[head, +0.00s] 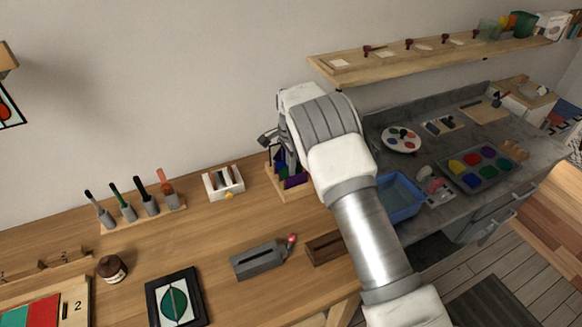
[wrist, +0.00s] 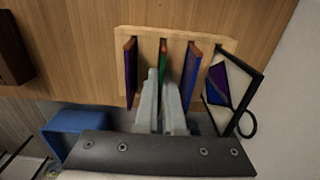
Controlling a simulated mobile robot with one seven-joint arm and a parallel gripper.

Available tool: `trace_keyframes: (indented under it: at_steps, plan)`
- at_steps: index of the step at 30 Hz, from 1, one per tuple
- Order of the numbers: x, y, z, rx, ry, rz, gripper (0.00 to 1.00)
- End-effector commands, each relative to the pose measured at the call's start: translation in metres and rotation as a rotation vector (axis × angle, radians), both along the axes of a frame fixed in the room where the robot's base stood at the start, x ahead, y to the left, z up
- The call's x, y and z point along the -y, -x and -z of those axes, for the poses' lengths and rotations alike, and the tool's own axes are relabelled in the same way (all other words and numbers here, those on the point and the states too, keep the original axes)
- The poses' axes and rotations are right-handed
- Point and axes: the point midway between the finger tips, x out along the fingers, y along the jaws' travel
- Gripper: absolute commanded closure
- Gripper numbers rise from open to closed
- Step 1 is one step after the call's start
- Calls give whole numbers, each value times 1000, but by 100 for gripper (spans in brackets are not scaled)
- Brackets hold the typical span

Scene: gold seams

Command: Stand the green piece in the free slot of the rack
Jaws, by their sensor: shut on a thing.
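The wooden rack (head: 291,196) stands on the wooden bench against the wall, partly hidden by my arm in the head view. In the wrist view the rack (wrist: 148,33) holds a purple piece (wrist: 130,75) at the left and a blue-purple piece (wrist: 191,73) at the right, both on edge. The green piece (wrist: 163,58) is upright between them, in line with the middle of the rack. My gripper (wrist: 163,80) is shut on the green piece. Its lower part is hidden by my fingers, so I cannot tell how firmly it is seated.
A black-framed panel with purple glass (wrist: 222,85) stands close to the rack's right side. A blue tub (head: 398,198) is on the grey counter. A small white holder (head: 222,183) stands left of the rack. A grey box (head: 257,261) lies in front.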

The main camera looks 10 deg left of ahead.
Motion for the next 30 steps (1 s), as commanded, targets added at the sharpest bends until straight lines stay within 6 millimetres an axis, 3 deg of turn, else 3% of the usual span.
trace_keyframes:
  at_steps: [8,14,21,26,30]
  plan:
    - [0,0,8,0,0,0,100]
    - [0,0,7,0,0,0,62]
    - [0,0,7,0,0,0,58]
    - [0,0,7,0,0,0,29]
    - [0,0,7,0,0,0,29]
